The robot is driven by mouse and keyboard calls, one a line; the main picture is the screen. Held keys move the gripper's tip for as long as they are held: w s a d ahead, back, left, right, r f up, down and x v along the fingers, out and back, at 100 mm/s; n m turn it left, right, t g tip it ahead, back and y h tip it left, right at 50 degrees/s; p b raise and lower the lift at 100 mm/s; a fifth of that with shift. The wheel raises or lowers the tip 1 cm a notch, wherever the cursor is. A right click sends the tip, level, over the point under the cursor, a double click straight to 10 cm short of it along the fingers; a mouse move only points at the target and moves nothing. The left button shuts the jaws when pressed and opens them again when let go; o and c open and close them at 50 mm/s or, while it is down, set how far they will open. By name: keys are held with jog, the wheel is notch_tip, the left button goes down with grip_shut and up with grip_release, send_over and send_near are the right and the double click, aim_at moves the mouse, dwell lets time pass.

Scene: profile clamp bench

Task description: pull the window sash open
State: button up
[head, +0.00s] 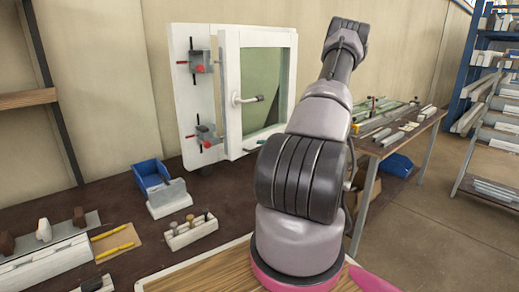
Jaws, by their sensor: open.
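The white window (232,122) stands upright on the dark bench in the head view. Its sash (265,85) has a white border around a greenish pane and looks shut in its frame, though a small gap would be hard to see. A handle (248,99) with a white base and a darker grip sticks out level from the sash's left side, pointing right. My arm rises in front of the sash's lower right side and hides part of the frame there. My gripper is not seen, and nothing visible touches the handle.
Two clamps with red knobs (199,68) sit on the panel left of the sash. A blue bin (152,177), a grey-white block (169,198) and a tool holder (190,231) stand on the bench before the window. A second table (400,131) stands right, beyond my arm.

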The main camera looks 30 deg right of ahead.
jog(key=shift+x, duration=1.05)
grip_shut()
dwell(0.7)
